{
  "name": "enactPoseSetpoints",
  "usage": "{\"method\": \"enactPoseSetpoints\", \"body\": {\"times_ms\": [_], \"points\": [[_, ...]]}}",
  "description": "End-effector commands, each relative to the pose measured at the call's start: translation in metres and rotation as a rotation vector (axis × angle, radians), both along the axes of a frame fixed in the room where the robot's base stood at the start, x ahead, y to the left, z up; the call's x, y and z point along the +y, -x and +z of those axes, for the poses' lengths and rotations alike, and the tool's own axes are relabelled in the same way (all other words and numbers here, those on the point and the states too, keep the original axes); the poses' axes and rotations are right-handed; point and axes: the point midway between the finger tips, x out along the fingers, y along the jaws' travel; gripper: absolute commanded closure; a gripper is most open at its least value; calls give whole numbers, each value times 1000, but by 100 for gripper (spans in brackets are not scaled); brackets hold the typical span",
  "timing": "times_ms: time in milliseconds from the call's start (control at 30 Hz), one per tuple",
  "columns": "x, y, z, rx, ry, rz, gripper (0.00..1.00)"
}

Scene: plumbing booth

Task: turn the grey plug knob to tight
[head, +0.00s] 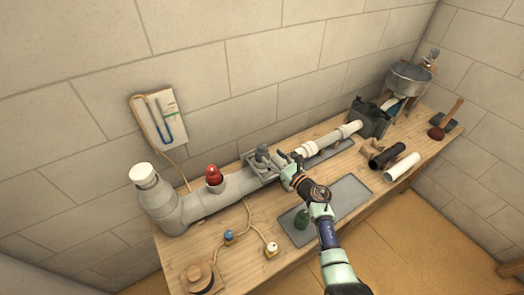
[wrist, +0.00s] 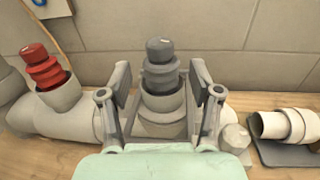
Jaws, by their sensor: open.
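The grey plug knob (wrist: 160,52) stands upright in the light grey pipe socket (wrist: 162,105) in the middle of the wrist view. In the head view the grey plug (head: 262,152) is small and partly hidden by my arm. My gripper (wrist: 161,88) is open, with one finger on each side of the plug and socket. Gaps show between the fingers and the plug. In the head view my gripper (head: 287,160) is close beside the plug, on its right.
A red plug (wrist: 44,66) stands in a second socket to the left. Black (head: 387,155) and white (head: 402,168) pipes lie to the right. The wall is close behind the pipe run.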

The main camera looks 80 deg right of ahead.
Motion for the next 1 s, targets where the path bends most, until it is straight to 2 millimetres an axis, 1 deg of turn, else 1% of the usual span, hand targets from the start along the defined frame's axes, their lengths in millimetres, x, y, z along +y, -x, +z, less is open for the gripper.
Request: {"method": "enactPoseSetpoints", "body": {"times_ms": [200, 333, 467, 700, 867, 1000], "points": [[-28, -30, -3, -2, 1, 2, 36], [-42, -44, -3, -4, -1, 0, 36], [-48, -52, -1, -3, -1, 0, 36], [-49, -52, 0, -3, -2, -1, 36], [-48, -52, 0, -3, -2, -1, 63], [-48, -52, 0, -3, -2, -1, 86]]}}
